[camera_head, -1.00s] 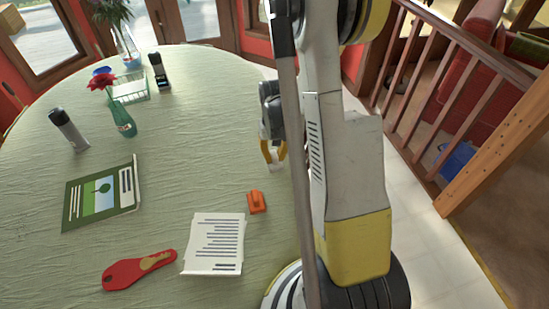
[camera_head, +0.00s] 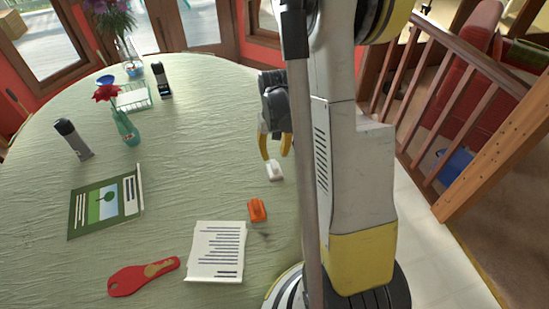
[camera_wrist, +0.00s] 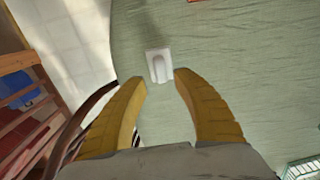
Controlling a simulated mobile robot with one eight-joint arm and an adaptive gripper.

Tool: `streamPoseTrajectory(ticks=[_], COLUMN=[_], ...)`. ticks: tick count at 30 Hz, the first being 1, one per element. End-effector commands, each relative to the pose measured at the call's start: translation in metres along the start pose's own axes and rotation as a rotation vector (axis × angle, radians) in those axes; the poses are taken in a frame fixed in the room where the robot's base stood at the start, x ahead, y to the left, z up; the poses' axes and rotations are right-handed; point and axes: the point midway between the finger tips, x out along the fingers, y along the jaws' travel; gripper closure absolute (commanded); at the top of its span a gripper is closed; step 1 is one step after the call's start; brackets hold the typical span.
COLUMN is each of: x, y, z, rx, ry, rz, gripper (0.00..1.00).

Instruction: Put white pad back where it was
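A small white pad (camera_head: 275,170) with a raised middle lies on the green tablecloth near the table's right edge. It also shows in the wrist view (camera_wrist: 159,65), just beyond the fingertips. My gripper (camera_head: 274,156), with yellow fingers, is above and behind the pad in the head view. In the wrist view my gripper (camera_wrist: 160,82) is open, with nothing held between its fingers. The pad looks clear of both fingers, though the small gap to the nearer fingertip is hard to judge.
An orange block (camera_head: 257,210) lies nearby, with a printed sheet (camera_head: 216,252) and a red paddle-shaped item (camera_head: 143,275) in front. A green booklet (camera_head: 106,203), grey bottle (camera_head: 73,139), flower vase (camera_head: 126,128) and wire basket (camera_head: 133,97) are further left. A wooden railing (camera_head: 470,65) stands right.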

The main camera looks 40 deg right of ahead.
Motion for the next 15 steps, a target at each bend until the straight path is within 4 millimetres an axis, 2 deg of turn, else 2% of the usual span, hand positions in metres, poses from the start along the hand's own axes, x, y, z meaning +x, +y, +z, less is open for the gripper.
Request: streamPoseTrajectory(ticks=[1, 3, 10, 13, 15], x=[-0.016, -0.029, -0.053, -0.068, -0.087], y=[0.000, 0.000, -0.001, -0.011, -0.025], z=[0.001, 0.000, 0.001, 0.004, 0.011], rx=[0.000, 0.000, -0.002, -0.022, -0.050], ry=[0.000, 0.000, 0.003, 0.025, 0.062], rz=[0.000, 0.000, 0.000, 0.000, 0.000], gripper=[0.65, 0.65, 0.65, 0.65, 0.65])
